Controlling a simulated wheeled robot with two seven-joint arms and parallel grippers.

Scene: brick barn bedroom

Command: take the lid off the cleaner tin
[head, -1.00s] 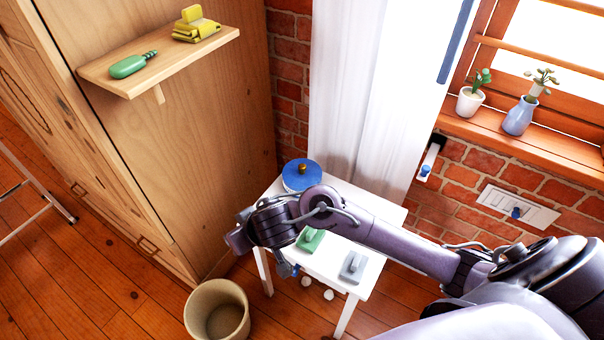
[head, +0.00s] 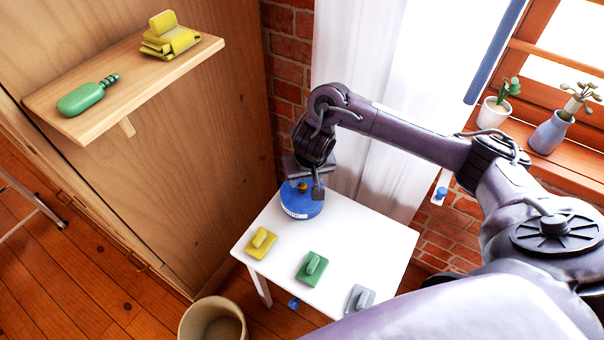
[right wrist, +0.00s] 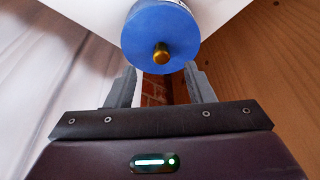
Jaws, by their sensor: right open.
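The cleaner tin (head: 301,212) is a round blue tin with a pale label, standing at the back left of the white table. Its blue lid (right wrist: 150,28) is on, with a brass knob (right wrist: 161,53) in the middle; the knob also shows in the head view (head: 303,187). My right gripper (right wrist: 163,84) is open and empty. It is above and just behind the tin, partly covering it in the head view. In the right wrist view the knob lies just beyond the gap between the fingertips, apart from both. My left gripper is not in view.
On the white table (head: 345,225) are a yellow block (head: 261,243), a green one (head: 312,268) and a grey one (head: 360,298), each with a raised grip. A wooden shelf (head: 105,118) juts out at left. A bin (head: 212,320) stands on the floor. A curtain hangs behind.

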